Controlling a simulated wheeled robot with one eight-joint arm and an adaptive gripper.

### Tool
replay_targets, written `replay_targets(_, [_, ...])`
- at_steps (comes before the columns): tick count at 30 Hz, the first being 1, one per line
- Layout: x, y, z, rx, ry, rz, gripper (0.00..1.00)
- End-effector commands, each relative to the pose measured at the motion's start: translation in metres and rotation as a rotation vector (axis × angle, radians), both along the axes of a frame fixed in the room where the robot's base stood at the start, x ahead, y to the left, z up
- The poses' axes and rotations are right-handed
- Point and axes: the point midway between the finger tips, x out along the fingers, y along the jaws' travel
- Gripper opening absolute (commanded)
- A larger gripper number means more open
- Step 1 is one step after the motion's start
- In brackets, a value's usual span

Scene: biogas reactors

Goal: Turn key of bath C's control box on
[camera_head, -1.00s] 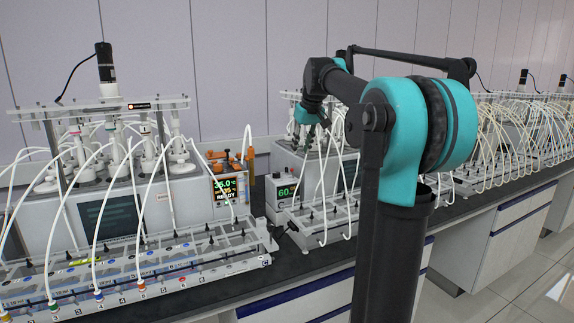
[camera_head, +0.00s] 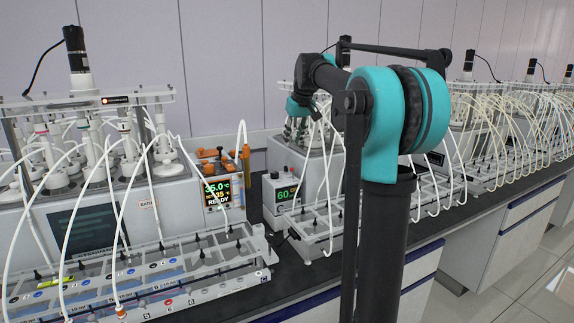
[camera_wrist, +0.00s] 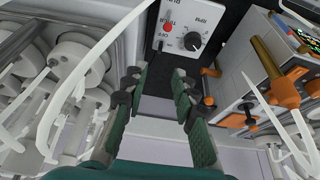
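The control box (camera_head: 284,197) with a green "60" display stands on the bench right of the left bath in the head view. In the wrist view, a control panel (camera_wrist: 204,16) at top centre carries a black round knob (camera_wrist: 192,41), a red round part (camera_wrist: 168,27) and a small metal piece (camera_wrist: 160,47) that may be the key or a switch. My gripper (camera_wrist: 157,88) is open and empty, with its fingers apart below the panel in the picture and not touching it. In the head view my gripper (camera_head: 297,108) is small and partly hidden among tubes.
The left bath (camera_head: 150,212) has a tube rack in front and a "35.0 °C READY" display (camera_head: 217,192). Orange fittings (camera_wrist: 281,90) lie right of my gripper in the wrist view. Dark bench surface (camera_head: 290,275) shows along the front.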

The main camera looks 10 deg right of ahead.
Motion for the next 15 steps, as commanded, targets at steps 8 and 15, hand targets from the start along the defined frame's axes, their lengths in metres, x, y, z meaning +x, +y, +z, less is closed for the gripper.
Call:
replay_targets(8, [0.021,0.007,-0.052,0.000,0.000,0.001,0.28])
replay_targets(15, [0.036,0.012,-0.091,-0.001,0.000,0.002,0.28])
